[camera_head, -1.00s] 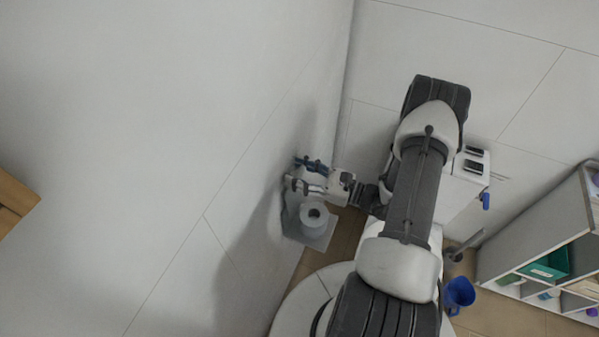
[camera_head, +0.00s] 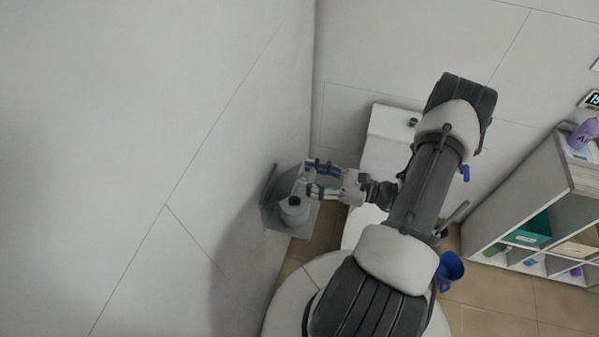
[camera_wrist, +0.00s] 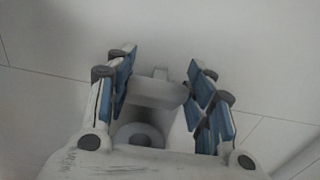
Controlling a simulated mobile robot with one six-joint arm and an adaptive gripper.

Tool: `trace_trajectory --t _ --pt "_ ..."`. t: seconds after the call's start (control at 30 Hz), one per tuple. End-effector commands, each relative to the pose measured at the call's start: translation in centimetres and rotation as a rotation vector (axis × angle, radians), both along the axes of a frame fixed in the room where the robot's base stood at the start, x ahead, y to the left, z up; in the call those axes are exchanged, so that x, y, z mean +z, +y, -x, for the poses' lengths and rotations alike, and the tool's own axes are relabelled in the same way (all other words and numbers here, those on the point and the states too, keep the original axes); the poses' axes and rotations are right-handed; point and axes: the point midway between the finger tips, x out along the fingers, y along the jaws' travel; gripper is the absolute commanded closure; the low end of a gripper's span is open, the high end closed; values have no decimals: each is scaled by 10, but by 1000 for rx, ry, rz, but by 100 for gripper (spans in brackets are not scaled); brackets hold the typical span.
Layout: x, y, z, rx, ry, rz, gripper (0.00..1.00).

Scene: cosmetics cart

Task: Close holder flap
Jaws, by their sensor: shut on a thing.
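The holder (camera_head: 270,215) is a grey wall-mounted plate with a white paper roll (camera_head: 294,211) on it, low on the left wall. The roll shows between my fingers in the wrist view (camera_wrist: 138,134). The holder flap (camera_wrist: 158,93) is a pale grey plate above the roll, between my two blue-padded fingers. My gripper (camera_head: 309,177) is just above and right of the roll, shut on the flap. In the wrist view my gripper (camera_wrist: 162,62) spans the flap's width. The flap's exact tilt is hard to tell.
The left wall (camera_head: 200,130) is close beside the holder. A white toilet (camera_head: 390,125) stands behind my arm. A shelf unit (camera_head: 535,200) with bins is at the right, and a blue pitcher (camera_head: 449,270) stands on the floor.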

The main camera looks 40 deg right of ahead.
Motion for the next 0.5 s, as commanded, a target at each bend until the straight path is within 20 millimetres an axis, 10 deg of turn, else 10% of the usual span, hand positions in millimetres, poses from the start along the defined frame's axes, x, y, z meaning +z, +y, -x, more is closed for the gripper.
trace_trajectory --t 0.5 --pt "-78 -26 33 -2 4 3 94"
